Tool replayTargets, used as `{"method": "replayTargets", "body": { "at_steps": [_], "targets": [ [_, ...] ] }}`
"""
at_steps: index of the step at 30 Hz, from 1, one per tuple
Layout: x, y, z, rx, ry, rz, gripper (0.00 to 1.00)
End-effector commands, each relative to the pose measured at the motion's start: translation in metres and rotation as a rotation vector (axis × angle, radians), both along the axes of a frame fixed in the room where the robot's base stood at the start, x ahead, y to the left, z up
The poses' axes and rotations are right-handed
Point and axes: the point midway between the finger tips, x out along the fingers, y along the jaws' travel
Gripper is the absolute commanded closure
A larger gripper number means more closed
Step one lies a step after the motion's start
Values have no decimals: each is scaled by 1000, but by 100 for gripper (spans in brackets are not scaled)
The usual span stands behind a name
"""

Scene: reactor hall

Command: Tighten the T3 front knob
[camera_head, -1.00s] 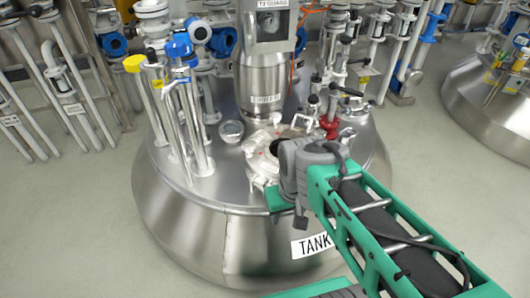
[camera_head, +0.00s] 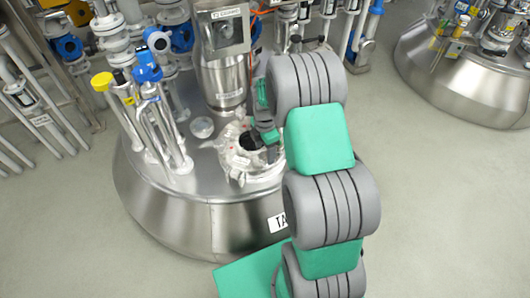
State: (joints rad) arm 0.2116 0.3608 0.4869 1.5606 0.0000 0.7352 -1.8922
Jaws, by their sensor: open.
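The T3 front knob cannot be told apart at this size, and part of the fitting's right side is hidden by my arm. My gripper (camera_head: 267,138) is green and dark grey, at the right edge of the opening and partly hidden behind my arm. It is open, with nothing seen in it; whether it touches the fitting cannot be told.
Upright pipes with blue valves and a yellow cap (camera_head: 101,81) stand on the tank's left. A steel cylinder (camera_head: 222,80) rises behind the hatch, with a small glass port (camera_head: 202,127) beside it. Another tank (camera_head: 455,85) is at the right. The floor between is clear.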

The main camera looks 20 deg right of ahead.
Motion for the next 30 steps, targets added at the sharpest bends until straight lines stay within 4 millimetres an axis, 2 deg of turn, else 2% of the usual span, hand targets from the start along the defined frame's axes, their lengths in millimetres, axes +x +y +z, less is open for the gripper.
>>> {"method": "replayTargets", "body": {
  "at_steps": [1, 4, 12, 30],
  "targets": [
    [0, 0, -10, 1, 2, -1, 32],
    [0, 0, -19, 0, 0, -2, 32],
    [0, 0, -21, -1, -2, -2, 32],
    [1, 0, -21, -1, -2, -2, 80]
  ]
}}
